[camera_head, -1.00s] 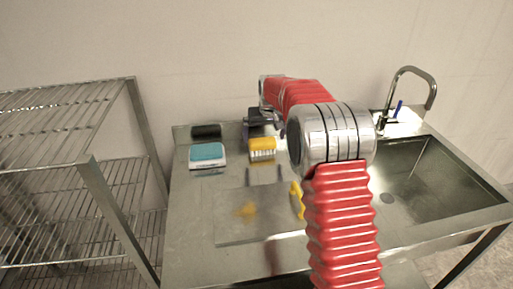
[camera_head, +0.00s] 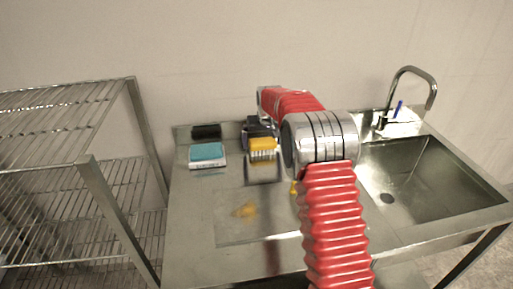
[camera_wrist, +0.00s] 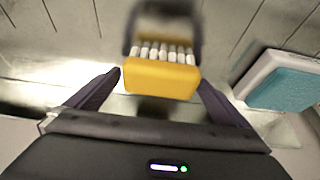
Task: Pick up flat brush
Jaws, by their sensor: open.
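The flat brush, a yellow block with a row of white bristles, lies on the steel counter toward the back in the head view (camera_head: 262,144). In the wrist view the brush (camera_wrist: 160,80) is centred between my gripper's two dark fingers, its bristles facing the top of the picture. My gripper (camera_head: 265,179) is open, with one finger on each side of the brush in both views. In the wrist view gaps show beside the brush. Whether either finger touches it cannot be told.
A teal-and-white block (camera_head: 207,152) lies left of the brush, close to one finger in the wrist view (camera_wrist: 285,85). A black item (camera_head: 206,131) lies behind it. A yellow patch (camera_head: 244,209) is on the counter in front. The sink (camera_head: 425,180) is right; a wire rack (camera_head: 90,180) stands left.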

